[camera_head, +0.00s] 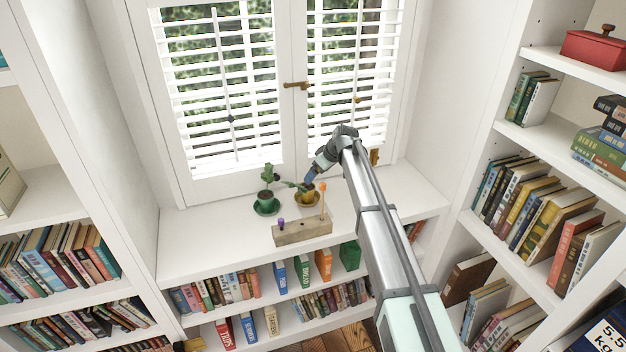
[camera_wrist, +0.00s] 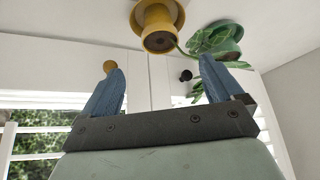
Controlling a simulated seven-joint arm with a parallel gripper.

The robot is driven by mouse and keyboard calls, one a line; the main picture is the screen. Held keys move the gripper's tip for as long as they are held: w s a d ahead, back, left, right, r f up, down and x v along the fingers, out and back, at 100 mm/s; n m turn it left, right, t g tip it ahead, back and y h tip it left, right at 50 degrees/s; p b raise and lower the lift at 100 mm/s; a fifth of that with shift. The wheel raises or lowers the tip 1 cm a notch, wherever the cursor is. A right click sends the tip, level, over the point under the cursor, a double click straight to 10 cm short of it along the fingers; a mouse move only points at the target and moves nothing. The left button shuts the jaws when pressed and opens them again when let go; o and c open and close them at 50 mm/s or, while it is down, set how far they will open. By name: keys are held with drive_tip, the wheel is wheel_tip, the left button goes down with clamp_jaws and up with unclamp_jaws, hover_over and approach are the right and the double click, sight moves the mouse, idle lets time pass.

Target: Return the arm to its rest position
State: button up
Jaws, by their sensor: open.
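My gripper (camera_head: 309,178) is at the end of my arm, above the windowsill and close to the yellow pot (camera_head: 307,197). In the wrist view, my gripper (camera_wrist: 160,82) has its two blue fingers spread wide with nothing between them. The yellow pot (camera_wrist: 158,28) stands beyond the fingertips on its yellow saucer (camera_wrist: 180,14). My arm runs from the lower right of the head view up to the sill, bent at the wrist.
A green pot (camera_head: 266,203) with a plant stands left of the yellow pot; its foliage (camera_wrist: 212,42) shows in the wrist view. A wooden block (camera_head: 302,231) holds a purple and an orange peg in front. Shuttered windows (camera_head: 215,85) stand behind; bookshelves (camera_head: 555,205) flank the sill.

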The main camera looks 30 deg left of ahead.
drive_tip(key=shift+v, duration=1.45)
